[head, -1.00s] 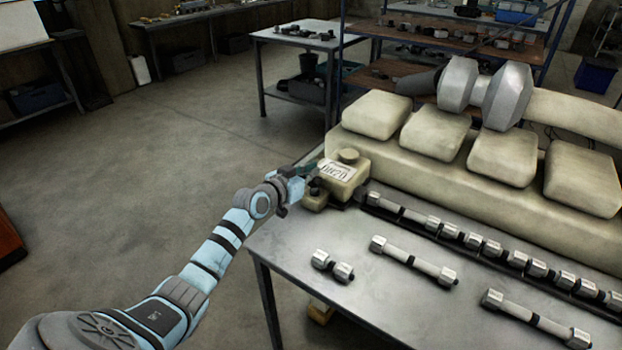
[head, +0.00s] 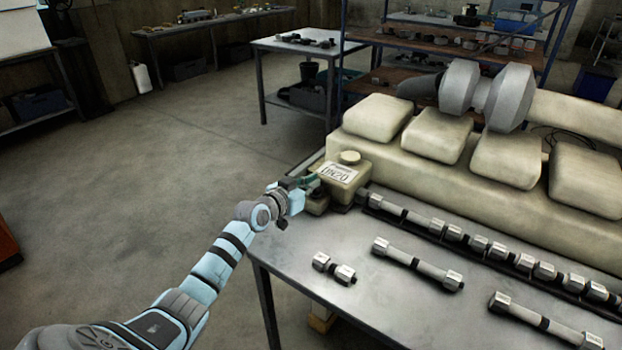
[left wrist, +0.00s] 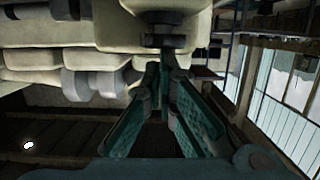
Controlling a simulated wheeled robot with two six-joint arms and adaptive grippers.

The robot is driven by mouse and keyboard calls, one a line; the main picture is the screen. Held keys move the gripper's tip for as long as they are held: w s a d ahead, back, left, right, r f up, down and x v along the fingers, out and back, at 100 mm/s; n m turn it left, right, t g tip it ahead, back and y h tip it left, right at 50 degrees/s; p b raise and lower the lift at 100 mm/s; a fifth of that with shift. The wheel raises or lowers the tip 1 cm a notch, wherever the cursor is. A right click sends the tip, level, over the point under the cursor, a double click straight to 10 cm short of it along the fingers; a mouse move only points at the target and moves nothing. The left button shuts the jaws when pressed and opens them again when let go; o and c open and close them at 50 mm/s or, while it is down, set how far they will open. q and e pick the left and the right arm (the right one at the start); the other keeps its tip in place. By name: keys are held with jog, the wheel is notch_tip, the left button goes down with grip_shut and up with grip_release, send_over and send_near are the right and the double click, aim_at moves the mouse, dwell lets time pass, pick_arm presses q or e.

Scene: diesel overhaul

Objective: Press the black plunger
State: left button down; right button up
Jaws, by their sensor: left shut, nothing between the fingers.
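The black plunger (left wrist: 165,41) shows in the left wrist view as a dark knob just beyond my fingertips, in front of a pale housing. In the head view my left gripper (head: 312,184) hides most or all of it. In the left wrist view the gripper's tips (left wrist: 166,62) come together close to the plunger. I cannot tell whether they touch it. My right gripper is not in view.
The grey metal table (head: 340,235) carries a large beige engine block (head: 385,150) behind the box. A row of metal shaft parts (head: 450,232) lies along it. A short shaft (head: 333,268) and longer ones lie nearer the front. Open floor lies left of the table.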

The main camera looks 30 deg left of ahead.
pick_arm(q)
notch_tip(320, 180, up, 5)
jog(key=p, duration=0.4)
jog(key=p+v, duration=0.3)
jog(key=v, duration=0.7)
jog(key=shift+f, duration=0.4)
jog(key=shift+a, duration=0.1)
